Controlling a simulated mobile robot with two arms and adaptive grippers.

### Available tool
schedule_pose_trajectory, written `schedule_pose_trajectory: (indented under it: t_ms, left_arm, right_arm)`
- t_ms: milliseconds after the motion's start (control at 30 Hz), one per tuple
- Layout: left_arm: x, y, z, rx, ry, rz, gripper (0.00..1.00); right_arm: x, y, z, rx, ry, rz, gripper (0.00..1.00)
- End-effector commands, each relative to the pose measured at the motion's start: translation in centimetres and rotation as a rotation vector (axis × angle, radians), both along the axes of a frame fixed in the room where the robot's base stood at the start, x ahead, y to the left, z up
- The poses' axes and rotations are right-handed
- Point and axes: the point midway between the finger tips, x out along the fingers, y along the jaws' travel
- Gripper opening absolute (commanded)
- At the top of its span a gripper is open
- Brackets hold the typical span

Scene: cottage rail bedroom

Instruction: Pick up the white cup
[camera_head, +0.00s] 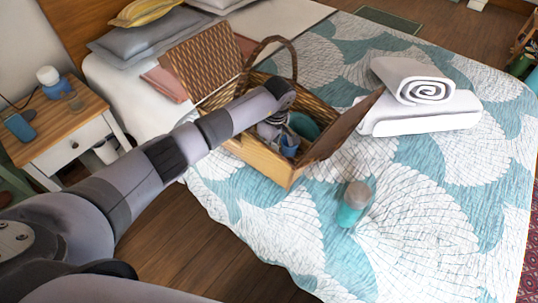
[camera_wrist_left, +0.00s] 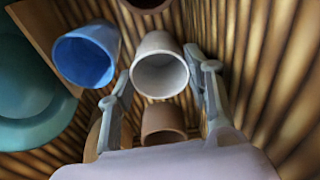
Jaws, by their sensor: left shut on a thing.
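The white cup (camera_wrist_left: 159,68) is in the wrist view, inside the wicker basket, with its open mouth towards the camera. My left gripper (camera_wrist_left: 165,80) has a finger on each side of it and is shut on it. In the head view my left gripper (camera_head: 271,128) reaches down into the open picnic basket (camera_head: 262,158) on the bed, and the white cup is mostly hidden there by my arm. My right gripper is not in view.
Beside the white cup are a blue cup (camera_wrist_left: 86,56), a brown cup (camera_wrist_left: 163,122) and a teal dish (camera_wrist_left: 28,85). Basket walls stand close around. A nightstand (camera_head: 62,135) stands at left.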

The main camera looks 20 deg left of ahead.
Motion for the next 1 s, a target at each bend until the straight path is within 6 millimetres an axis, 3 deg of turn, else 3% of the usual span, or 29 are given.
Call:
schedule_pose_trajectory:
  t_ms: [267, 567, 1000]
  left_arm:
    - [0.0, 0.0, 0.1, 0.0, -0.001, 0.0, 0.18]
    - [0.1, 0.1, 0.7, 0.0, -0.002, 0.002, 0.17]
    - [0.5, 1.3, 8.9, 0.001, -0.002, 0.021, 0.17]
  right_arm:
    - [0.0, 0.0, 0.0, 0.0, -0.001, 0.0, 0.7]
    - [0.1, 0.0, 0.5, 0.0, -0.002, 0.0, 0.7]
    - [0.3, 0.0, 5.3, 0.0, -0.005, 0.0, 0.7]
